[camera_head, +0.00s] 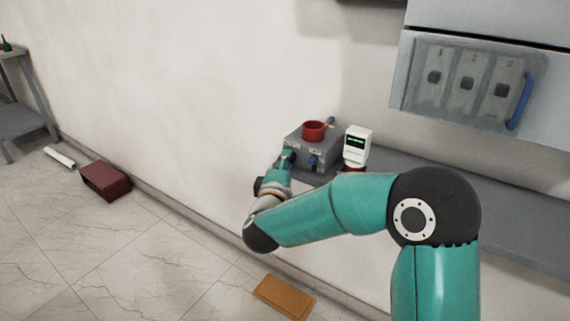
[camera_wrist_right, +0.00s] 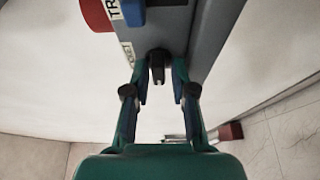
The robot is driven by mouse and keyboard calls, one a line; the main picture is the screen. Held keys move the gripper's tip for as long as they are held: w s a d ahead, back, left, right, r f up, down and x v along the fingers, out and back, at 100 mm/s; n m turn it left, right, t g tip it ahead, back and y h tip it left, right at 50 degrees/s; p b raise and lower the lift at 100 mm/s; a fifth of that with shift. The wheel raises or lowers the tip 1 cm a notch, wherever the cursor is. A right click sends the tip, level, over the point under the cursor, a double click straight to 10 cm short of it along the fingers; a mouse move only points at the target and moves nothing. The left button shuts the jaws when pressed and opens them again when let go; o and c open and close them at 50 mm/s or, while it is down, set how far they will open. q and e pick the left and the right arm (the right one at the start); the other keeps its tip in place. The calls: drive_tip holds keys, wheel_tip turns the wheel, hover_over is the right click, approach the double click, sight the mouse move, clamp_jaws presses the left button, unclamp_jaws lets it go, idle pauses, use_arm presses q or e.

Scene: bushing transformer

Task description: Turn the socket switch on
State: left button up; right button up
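A grey control box (camera_head: 322,150) stands on a grey ledge against the wall. A blue switch (camera_head: 313,161) is on its front in the head view. In the right wrist view, a small dark switch (camera_wrist_right: 157,62) sticks out from the box (camera_wrist_right: 212,30) beside a white label too small to read surely. My right gripper (camera_wrist_right: 158,80) is open, its fingers on either side of the dark switch with gaps visible; I cannot tell whether they touch it. In the head view my right gripper (camera_head: 284,166) is at the box's left front and hides that switch. My left gripper is not in view.
A red round pot-like part (camera_head: 314,131) sits on the box. A white device (camera_head: 356,146) with a green display stands to its right. A wall cabinet (camera_head: 470,83) with a blue handle is at upper right. A dark red box (camera_head: 106,181) and a brown board (camera_head: 284,297) lie on the floor.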

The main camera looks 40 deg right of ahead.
clamp_jaws()
drive_tip(key=shift+f, duration=0.1)
drive_tip(key=shift+w+a+f+m+g+h+b, duration=0.15)
drive_tip(key=shift+m+g+h+b, duration=0.85)
drive_tip(key=shift+m+b, duration=2.1)
drive_tip(key=shift+w+f+m+g+h+b, duration=0.1)
drive_tip(key=shift+f+m+g+h+b, duration=0.2)
drive_tip(key=shift+m+h+b, duration=2.75)
drive_tip(key=shift+w+a+f+m+g+y+b, duration=0.15)
drive_tip(key=shift+m+g+b, duration=0.95)
drive_tip(key=shift+m, duration=3.75)
drive_tip(key=shift+r+m+b, duration=0.1)
drive_tip(key=shift+m+b, duration=0.2)
drive_tip(key=shift+b, duration=0.2)
